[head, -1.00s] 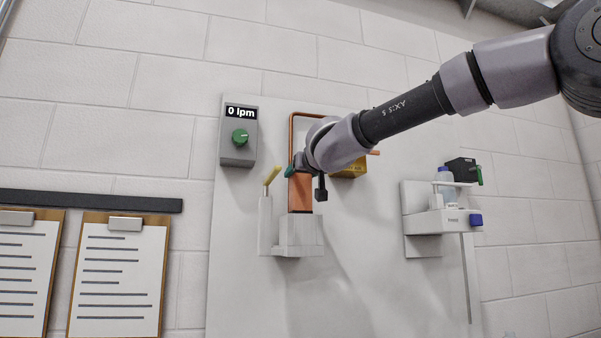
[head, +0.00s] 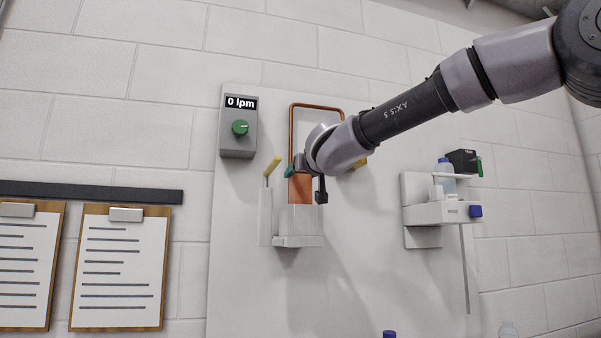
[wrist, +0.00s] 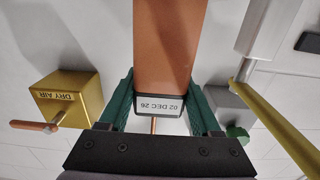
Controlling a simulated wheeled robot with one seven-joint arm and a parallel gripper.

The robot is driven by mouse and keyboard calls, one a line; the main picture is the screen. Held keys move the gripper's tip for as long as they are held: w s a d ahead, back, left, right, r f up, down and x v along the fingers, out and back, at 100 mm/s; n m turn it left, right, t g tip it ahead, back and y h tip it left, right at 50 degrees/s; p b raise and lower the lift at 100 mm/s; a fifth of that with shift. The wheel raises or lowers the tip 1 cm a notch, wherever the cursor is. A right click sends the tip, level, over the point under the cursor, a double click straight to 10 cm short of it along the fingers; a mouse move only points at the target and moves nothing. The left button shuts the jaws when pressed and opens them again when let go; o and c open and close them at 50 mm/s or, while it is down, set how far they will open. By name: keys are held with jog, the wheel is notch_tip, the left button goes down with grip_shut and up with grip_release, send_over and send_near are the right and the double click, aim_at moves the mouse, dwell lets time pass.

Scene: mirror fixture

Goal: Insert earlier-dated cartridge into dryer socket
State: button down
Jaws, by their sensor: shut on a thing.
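My gripper (head: 301,167) is shut on an orange-brown cartridge (head: 300,189), near its top end. The cartridge stands upright with its lower part inside the pale dryer socket (head: 298,222); whether it is fully seated cannot be told. In the wrist view my green fingers (wrist: 160,88) flank the cartridge (wrist: 166,45) on both sides. Its white end label (wrist: 159,106) appears upside down and seems to read 02 DEC 26. A yellow-handled lever (head: 272,165) stands just left of the socket and also shows in the wrist view (wrist: 278,122). No other cartridge is clearly identifiable.
A gauge box (head: 238,128) reads 0 lpm and has a green knob. A copper pipe (head: 292,125) loops behind my arm. The yellow DRY AIR box (wrist: 72,97) is partly hidden in the head view. A shelf (head: 432,212) holds a bottle. Clipboards (head: 122,268) hang left.

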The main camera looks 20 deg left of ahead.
aim_at(303, 190)
jog(key=shift+f, duration=2.35)
grip_release()
jog(key=v, duration=1)
jog(key=shift+s+d, duration=0.2)
jog(key=shift+s, duration=0.15)
jog(key=shift+d, duration=0.1)
